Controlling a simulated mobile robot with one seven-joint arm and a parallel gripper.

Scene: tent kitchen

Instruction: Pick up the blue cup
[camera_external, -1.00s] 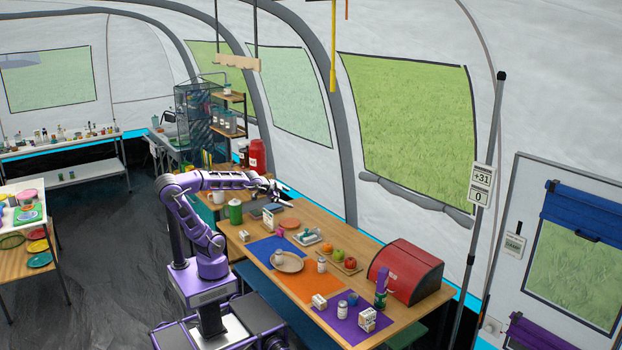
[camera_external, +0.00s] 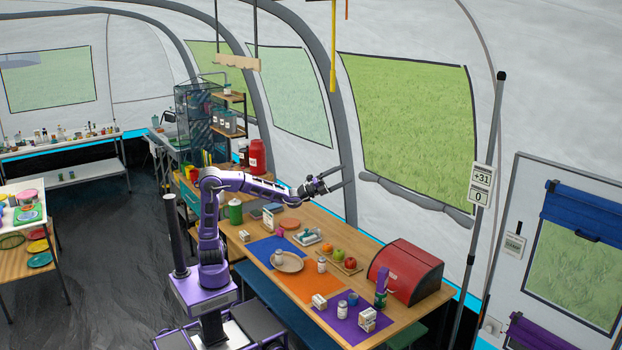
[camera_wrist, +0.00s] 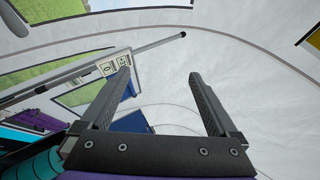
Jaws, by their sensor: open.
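A small blue cup (camera_external: 353,299) stands on the purple mat (camera_external: 340,322) near the front right part of the table. My gripper (camera_external: 347,177) is open and empty, raised high above the back of the table, well away from the cup and pointing to the right. In the wrist view my gripper (camera_wrist: 158,85) shows two fingers spread apart with nothing between them. The cup does not show in the wrist view.
Close around the cup are a white jar (camera_external: 342,311), a white box (camera_external: 368,319) and a purple-topped bottle (camera_external: 381,287). A red bread box (camera_external: 406,270) stands at the table's right.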

